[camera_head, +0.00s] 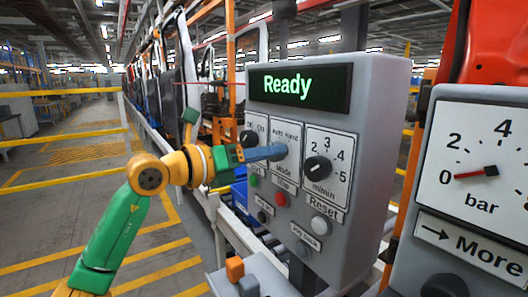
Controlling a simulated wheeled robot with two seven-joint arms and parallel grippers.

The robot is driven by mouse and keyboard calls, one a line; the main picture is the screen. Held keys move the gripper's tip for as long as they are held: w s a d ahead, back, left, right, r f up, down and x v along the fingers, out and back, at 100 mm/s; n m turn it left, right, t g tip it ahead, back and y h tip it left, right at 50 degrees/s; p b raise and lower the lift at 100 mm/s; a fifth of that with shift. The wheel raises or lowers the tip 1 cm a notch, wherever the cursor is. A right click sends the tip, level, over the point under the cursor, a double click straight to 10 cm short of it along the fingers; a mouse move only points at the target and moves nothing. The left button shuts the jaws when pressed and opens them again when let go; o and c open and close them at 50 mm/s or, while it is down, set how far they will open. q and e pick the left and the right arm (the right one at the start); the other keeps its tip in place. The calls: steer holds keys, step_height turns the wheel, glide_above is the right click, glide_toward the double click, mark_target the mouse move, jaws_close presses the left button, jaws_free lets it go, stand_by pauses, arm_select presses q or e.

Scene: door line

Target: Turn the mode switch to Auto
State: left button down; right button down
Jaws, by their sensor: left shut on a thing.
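The mode switch sits on the grey control panel (360,180), on a white plate (286,131) marked "Auto Hand" above and "Mode" below. My left gripper (280,151) comes in from the left and is shut on the mode switch. Its blue fingers cover the knob, so I cannot tell which way the switch points. The panel display (298,87) reads "Ready" in green. My right gripper is not in view.
Close by are a black On knob (249,138) to the left and an m/min dial (317,169) to the right. Green (253,180), red (281,199) and white Reset (320,226) buttons sit below. A bar gauge (478,165) stands at right.

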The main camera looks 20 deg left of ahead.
arm_select(q)
steer(key=shift+a+r+n+g+p, duration=0.15)
steer(key=shift+n+p, duration=0.25)
steer(key=shift+n, duration=1.35)
steer(key=shift+d+n+g+p, duration=0.1)
steer(key=shift+n+g+p, duration=0.25)
steer(key=shift+n, duration=1.4)
steer(key=shift+c, duration=1.6)
jaws_free()
steer(key=shift+w, duration=0.15)
steer(key=f+b+v, duration=0.1)
steer(key=b+v, duration=0.2)
steer(key=v, duration=0.4)
steer(key=shift+r, duration=0.25)
